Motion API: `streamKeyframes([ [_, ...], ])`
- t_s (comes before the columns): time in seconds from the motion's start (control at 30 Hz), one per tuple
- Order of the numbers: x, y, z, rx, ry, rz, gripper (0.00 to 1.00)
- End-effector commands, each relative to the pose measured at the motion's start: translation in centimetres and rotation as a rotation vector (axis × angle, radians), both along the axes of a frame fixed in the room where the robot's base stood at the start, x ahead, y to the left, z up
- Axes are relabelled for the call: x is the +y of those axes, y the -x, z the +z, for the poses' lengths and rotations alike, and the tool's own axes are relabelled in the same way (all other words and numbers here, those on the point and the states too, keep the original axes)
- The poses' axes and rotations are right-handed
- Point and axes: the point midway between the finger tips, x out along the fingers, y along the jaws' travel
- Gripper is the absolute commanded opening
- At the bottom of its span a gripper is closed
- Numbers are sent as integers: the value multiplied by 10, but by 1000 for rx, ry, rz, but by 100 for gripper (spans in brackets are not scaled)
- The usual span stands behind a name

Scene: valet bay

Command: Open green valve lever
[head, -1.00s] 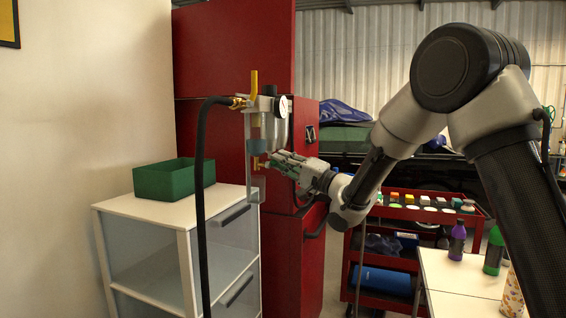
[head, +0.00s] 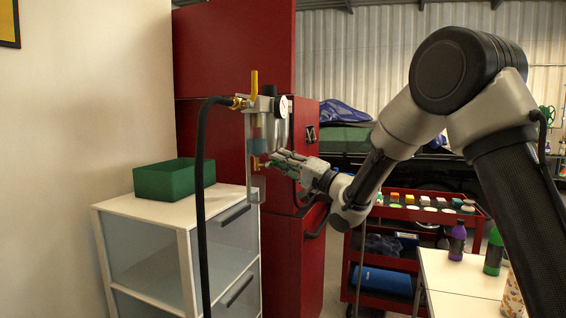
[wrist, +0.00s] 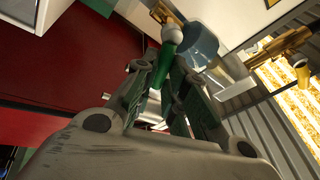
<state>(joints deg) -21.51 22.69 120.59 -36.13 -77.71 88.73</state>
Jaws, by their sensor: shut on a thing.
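The green valve lever (wrist: 168,48) shows in the wrist view, with a rounded knob at its end, held between my finger pads. It joins a brass fitting (wrist: 160,14) beside a blue-tinted clear cylinder. In the head view the clear cylinder unit (head: 257,146) hangs at the red cabinet, with a brass outlet low on it. My gripper (head: 275,160) comes from the right and reaches that low outlet. In the wrist view my gripper (wrist: 166,78) is shut on the lever. The lever is mostly hidden by the fingers in the head view.
A black hose (head: 201,200) hangs left of the unit. A green box (head: 165,181) stands on a white drawer cabinet (head: 125,208). The red cabinet (head: 290,240) is close behind. A red cart (head: 378,282) and a white table with bottles (head: 450,275) stand to the right.

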Motion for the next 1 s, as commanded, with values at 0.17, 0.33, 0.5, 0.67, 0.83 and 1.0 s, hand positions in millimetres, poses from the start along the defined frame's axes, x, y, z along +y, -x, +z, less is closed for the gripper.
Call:
streamKeyframes([
  [0.17,0,1,4,-119,42,0,0],
  [0.33,1,4,9,-269,96,-1,0],
  [0.5,2,7,13,-420,152,-1,0],
  [0.67,3,11,16,-564,204,-1,0],
  [0.83,5,16,19,-711,258,0,0],
  [1.0,7,20,21,-839,304,0,0],
])
